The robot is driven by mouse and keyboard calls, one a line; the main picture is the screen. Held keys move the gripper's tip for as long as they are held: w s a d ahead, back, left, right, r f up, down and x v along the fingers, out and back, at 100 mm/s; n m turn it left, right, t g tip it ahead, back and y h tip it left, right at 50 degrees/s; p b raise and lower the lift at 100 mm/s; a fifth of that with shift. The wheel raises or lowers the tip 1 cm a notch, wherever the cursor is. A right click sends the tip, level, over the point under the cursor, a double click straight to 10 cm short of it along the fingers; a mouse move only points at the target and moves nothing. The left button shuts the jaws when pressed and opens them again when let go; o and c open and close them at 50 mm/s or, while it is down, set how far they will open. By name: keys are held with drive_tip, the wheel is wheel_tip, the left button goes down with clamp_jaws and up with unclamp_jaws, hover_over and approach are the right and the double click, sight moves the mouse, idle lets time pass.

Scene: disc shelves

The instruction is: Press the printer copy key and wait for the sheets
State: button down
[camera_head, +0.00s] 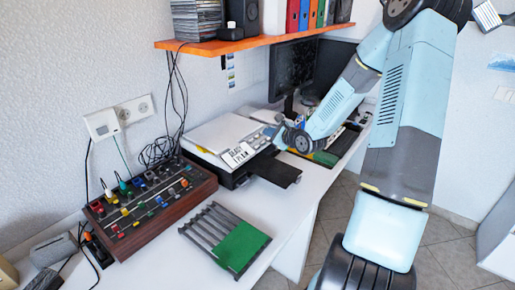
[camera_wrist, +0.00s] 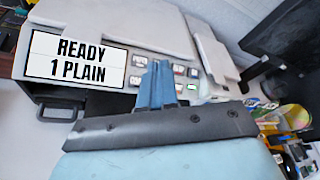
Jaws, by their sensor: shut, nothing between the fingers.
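The printer (camera_head: 222,133) stands on the white desk, with a pale lid and a dark output tray (camera_head: 276,170) at its front. No sheet shows on the visible part of that tray. In the wrist view the printer (camera_wrist: 125,20) carries a display (camera_wrist: 76,60) reading "READY 1 PLAIN". To its right is a panel of small keys, among them a green-lit key (camera_wrist: 192,87). My gripper (camera_wrist: 160,66) is shut and empty, its blue fingers over the key panel and hiding part of it. I cannot tell whether the fingertips touch a key. In the head view my gripper (camera_head: 272,131) is at the printer's right side.
A mixer board (camera_head: 150,210) with coloured knobs is left of the printer. A grey rack (camera_head: 205,226) with a green panel (camera_head: 241,247) lies in front. An orange shelf (camera_head: 255,43) with discs and binders hangs above. Dark monitors (camera_head: 293,68) stand behind my arm.

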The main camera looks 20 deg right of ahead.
sight(257, 147)
drive_tip(key=shift+w+a+f, duration=0.3)
drive_tip(key=shift+w+f, duration=0.15)
drive_tip(key=shift+f, duration=0.55)
drive_tip(key=shift+w+a+f, duration=0.35)
drive_tip(key=shift+w+f, duration=0.05)
drive_tip(key=shift+f, duration=0.55)
drive_tip(key=shift+w+a+f, duration=0.3)
drive_tip(key=shift+w+f, duration=0.15)
drive_tip(key=shift+f, duration=0.55)
drive_tip(key=shift+f, duration=0.1)
drive_tip(key=shift+w+a+f, duration=0.1)
drive_tip(key=shift+a+f, duration=0.05)
drive_tip(key=shift+f, duration=0.05)
drive_tip(key=shift+w+a+f, duration=0.1)
drive_tip(key=shift+w+f, duration=0.05)
drive_tip(key=shift+f, duration=0.2)
idle(0.6)
drive_tip(key=shift+r, duration=0.15)
idle(0.3)
drive_tip(key=shift+s+d+r, duration=0.25)
drive_tip(key=shift+s+r, duration=0.05)
drive_tip(key=shift+r, duration=0.3)
